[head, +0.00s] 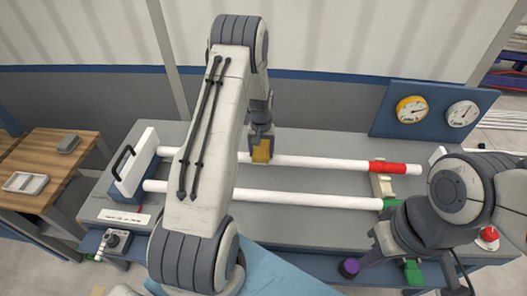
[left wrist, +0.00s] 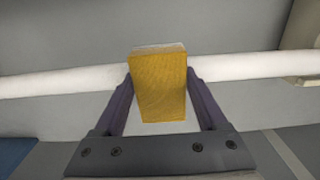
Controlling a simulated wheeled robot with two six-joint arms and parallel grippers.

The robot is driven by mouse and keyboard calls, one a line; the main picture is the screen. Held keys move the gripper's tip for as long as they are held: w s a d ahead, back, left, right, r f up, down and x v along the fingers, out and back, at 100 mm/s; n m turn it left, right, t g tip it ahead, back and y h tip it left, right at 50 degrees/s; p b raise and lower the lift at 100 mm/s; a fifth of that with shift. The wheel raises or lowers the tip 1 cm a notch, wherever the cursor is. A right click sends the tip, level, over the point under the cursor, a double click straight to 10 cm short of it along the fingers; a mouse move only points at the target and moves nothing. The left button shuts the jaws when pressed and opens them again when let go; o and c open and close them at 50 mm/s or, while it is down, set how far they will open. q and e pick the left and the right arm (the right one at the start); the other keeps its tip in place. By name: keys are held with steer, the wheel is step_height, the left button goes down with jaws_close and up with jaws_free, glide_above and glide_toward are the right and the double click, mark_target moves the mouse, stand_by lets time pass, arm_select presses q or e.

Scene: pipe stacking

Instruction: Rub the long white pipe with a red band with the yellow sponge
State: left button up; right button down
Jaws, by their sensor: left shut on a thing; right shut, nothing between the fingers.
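The long white pipe with a red band (head: 320,161) lies across the table at the back, its red band near its right end. The yellow sponge (head: 261,151) is in my left gripper (head: 262,141), left of the pipe's middle. In the left wrist view the sponge (left wrist: 160,88) sits between the two fingers (left wrist: 160,95) of my left gripper and covers part of the white pipe (left wrist: 235,67). The sponge is at the pipe; I cannot tell whether it presses on it. My right gripper (head: 350,267) is shut and empty near the table's front edge.
A second white pipe with a green band (head: 320,199) lies parallel in front. A white-and-blue holder (head: 134,168) is at the left ends, a beige support (head: 382,184) under the right ends. A gauge panel (head: 430,110) stands back right. A red button (head: 489,235) is far right.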

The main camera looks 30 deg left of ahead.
mark_target(262, 150)
arm_select(q)
steer(key=shift+r+p, duration=2.05)
steer(key=shift+r, duration=0.95)
steer(key=shift+r+p, duration=1.05)
steer(key=shift+r, duration=0.5)
steer(key=shift+d+f, duration=0.1)
